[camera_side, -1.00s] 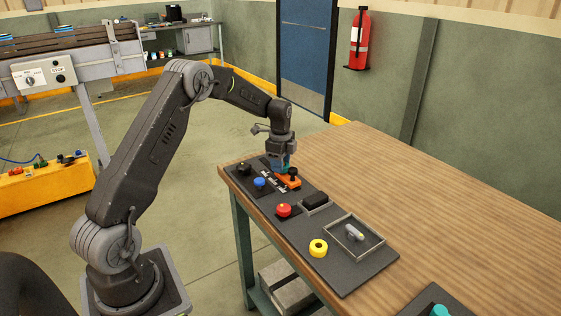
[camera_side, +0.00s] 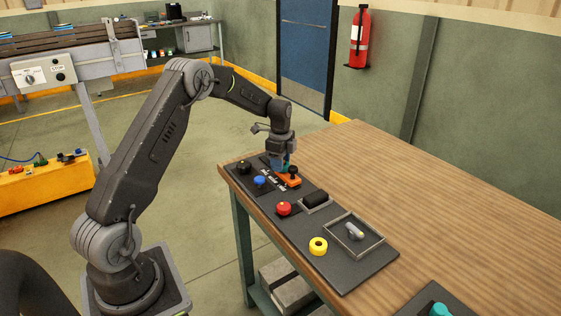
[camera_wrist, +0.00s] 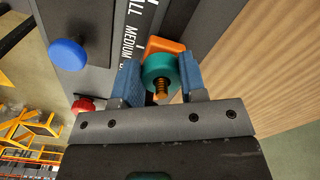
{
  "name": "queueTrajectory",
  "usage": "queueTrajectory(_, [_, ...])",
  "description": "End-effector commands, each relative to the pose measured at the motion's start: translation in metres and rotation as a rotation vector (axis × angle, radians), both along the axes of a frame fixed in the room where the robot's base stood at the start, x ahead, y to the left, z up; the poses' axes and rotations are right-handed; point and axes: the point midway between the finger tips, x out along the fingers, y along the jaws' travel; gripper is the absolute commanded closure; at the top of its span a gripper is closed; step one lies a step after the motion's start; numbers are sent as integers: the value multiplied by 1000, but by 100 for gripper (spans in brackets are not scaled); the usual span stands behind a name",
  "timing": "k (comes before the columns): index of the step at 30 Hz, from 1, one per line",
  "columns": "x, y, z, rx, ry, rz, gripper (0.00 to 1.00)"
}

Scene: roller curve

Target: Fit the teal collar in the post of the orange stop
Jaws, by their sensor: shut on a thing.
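The teal collar (camera_wrist: 159,70) is between the blue fingers of my gripper (camera_wrist: 160,82) in the wrist view. A brass-coloured threaded piece (camera_wrist: 161,91) shows at its near side. The orange stop (camera_wrist: 165,46) lies just beyond the collar, partly hidden by it. In the side view, my gripper (camera_side: 279,163) is low over the panel, at the left edge of the orange stop (camera_side: 289,181), with a black knob-like top (camera_side: 293,171) on the stop. I cannot tell whether the collar is seated in the post, which is hidden.

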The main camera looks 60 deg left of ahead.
Motion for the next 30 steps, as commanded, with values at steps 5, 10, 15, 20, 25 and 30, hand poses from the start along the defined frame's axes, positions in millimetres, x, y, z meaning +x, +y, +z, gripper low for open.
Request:
queueTrajectory(5, [0,0,-1,0,0,0,84])
queueTrajectory(10, [0,0,-1,0,0,0,84])
queueTrajectory(15, [0,0,-2,0,1,0,84])
queueTrajectory(20, [0,0,-4,0,1,0,84])
queueTrajectory(25, [0,0,-4,0,1,0,84])
queueTrajectory(30, [0,0,-4,0,0,0,58])
